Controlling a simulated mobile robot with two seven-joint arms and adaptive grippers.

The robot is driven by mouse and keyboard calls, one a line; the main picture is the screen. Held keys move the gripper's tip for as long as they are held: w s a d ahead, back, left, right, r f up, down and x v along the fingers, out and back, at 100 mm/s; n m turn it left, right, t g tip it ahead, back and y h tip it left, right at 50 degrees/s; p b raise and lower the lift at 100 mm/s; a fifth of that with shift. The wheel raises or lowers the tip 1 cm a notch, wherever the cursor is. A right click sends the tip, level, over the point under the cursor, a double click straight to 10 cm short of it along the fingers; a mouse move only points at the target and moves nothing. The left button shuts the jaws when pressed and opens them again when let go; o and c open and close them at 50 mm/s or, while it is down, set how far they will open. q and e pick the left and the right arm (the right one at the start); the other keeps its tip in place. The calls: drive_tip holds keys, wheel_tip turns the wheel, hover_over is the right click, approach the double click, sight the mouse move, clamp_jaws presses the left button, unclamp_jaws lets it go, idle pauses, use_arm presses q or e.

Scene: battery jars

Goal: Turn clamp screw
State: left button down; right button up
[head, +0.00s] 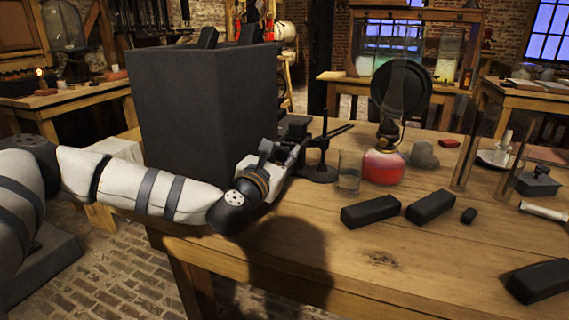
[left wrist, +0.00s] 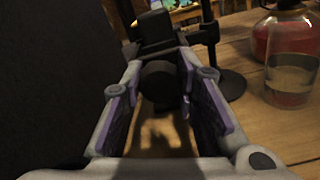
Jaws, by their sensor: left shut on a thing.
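The clamp screw (left wrist: 158,82) is a dark round knob, seen end-on between my left gripper's fingers in the left wrist view. Behind it stands the dark clamp body (left wrist: 157,32), which also shows in the head view (head: 296,126) beside a small black stand (head: 321,160). My left gripper (head: 287,152) reaches in from the left along the big dark block's right side and is shut on the clamp screw. Its fingers hide most of the screw in the head view. My right gripper is in neither view.
A large dark block (head: 195,115) stands close on the left. A glass beaker (head: 349,172) and a red-filled lamp (head: 382,166) are to the right of the stand. Dark bars (head: 371,211) lie on the wooden table (head: 390,275). The table's front middle is clear.

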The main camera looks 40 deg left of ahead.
use_arm(q)
drive_tip(key=n+b, duration=0.1)
drive_tip(key=n, duration=0.1)
drive_tip(key=n+b, duration=0.1)
drive_tip(key=b, duration=0.1)
drive_tip(key=n+b, duration=0.2)
drive_tip(key=shift+d+f+n, duration=0.1)
drive_tip(key=shift+f+n, duration=0.2)
drive_tip(key=n+b, duration=0.3)
drive_tip(key=shift+r, duration=0.1)
drive_tip(key=shift+r+n+b, duration=0.2)
drive_tip(key=shift+n+b, duration=0.8)
drive_tip(key=shift+b, duration=0.1)
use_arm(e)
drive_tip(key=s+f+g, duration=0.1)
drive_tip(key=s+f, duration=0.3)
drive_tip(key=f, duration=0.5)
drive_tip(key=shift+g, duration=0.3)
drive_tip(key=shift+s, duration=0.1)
use_arm(q)
drive_tip(key=c, duration=1.2)
unclamp_jaws()
drive_tip(key=v, duration=0.7)
drive_tip(key=shift+s, duration=0.25)
